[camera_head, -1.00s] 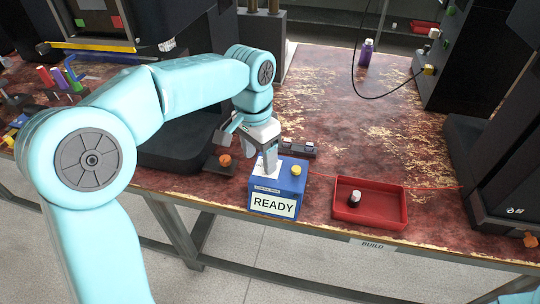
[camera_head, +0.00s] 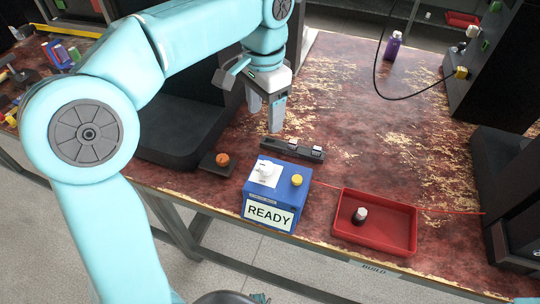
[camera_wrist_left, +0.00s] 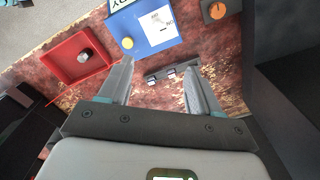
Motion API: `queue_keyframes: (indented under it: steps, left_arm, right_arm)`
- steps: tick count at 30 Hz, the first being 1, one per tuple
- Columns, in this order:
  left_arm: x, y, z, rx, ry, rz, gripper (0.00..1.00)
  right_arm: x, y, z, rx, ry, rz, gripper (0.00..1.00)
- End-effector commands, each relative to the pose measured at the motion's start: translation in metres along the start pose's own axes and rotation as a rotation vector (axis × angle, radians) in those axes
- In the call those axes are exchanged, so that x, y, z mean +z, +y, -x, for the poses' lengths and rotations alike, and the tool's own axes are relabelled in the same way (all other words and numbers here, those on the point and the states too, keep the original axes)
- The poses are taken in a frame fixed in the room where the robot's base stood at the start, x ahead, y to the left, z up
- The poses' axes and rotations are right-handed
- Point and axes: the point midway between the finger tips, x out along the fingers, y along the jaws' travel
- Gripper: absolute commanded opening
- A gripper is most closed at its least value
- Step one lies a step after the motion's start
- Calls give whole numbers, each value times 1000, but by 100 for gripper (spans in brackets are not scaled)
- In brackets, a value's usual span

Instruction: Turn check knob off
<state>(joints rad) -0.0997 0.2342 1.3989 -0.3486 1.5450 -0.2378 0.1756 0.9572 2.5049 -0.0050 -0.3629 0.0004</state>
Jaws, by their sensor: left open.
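A blue box (camera_head: 276,198) with a READY label stands near the table's front edge. On its top are a white knob (camera_head: 265,170) on a white plate and a yellow button (camera_head: 296,180). The wrist view shows the white plate with its knob (camera_wrist_left: 158,19) and the yellow button (camera_wrist_left: 127,43). No lettering on the plate is legible, so I cannot tell the knob's setting. My left gripper (camera_head: 265,115) is open and empty, above and behind the box, apart from the knob. Its two fingers (camera_wrist_left: 160,75) are spread in the wrist view. My right gripper is not in view.
An orange knob (camera_head: 222,159) on a dark base sits left of the box. A dark strip with switches (camera_head: 292,150) lies behind it. A red tray (camera_head: 375,240) holding a small dark jar (camera_head: 360,215) is on the right. The table's middle is clear.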

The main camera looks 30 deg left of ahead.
Motion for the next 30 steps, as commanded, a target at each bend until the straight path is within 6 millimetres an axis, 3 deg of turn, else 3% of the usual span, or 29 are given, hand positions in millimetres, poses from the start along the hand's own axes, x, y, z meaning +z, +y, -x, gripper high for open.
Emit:
queue_keyframes:
  steps: [5, 18, 24, 30]
  left_arm:
    - [6, 2, -30, 2, -6, 0, 63]
    - [6, 3, -131, 1, -5, 0, 63]
    - [4, 3, -156, 1, -3, -1, 63]
    - [2, 2, -162, 1, -1, 0, 63]
  right_arm:
    - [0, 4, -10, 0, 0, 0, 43]
    - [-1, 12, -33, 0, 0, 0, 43]
    - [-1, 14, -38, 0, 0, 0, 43]
    - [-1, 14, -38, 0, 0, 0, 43]
